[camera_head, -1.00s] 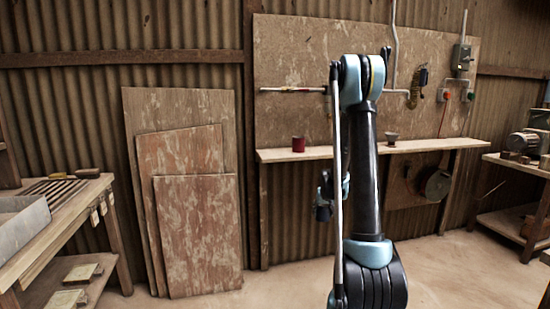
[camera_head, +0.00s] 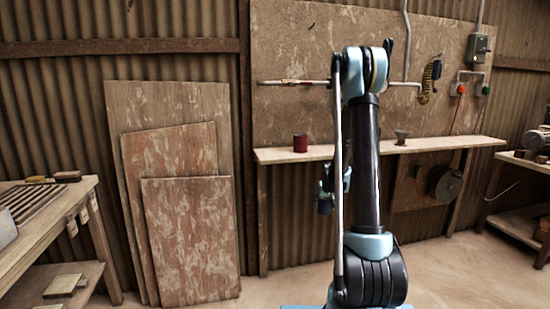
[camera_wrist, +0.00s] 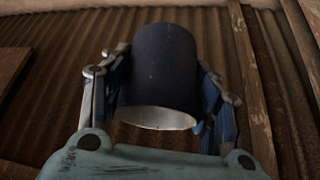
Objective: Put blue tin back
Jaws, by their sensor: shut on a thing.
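A dark blue tin (camera_wrist: 165,65) is between the fingers of my gripper (camera_wrist: 160,90) in the wrist view. The fingers press on both its sides, and its pale round end faces the camera. In the head view my gripper (camera_head: 324,192) is partly hidden behind my arm, and I cannot make out the blue tin there. A wooden shelf (camera_head: 440,144) runs along the back wall. A dark red tin (camera_head: 300,143) stands on it left of my arm.
A small grey funnel-like object (camera_head: 402,137) stands on the shelf right of my arm. Wooden boards (camera_head: 190,235) lean on the wall at left. A workbench (camera_head: 62,215) is at far left, another bench (camera_head: 520,222) at far right. Bare floor lies between.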

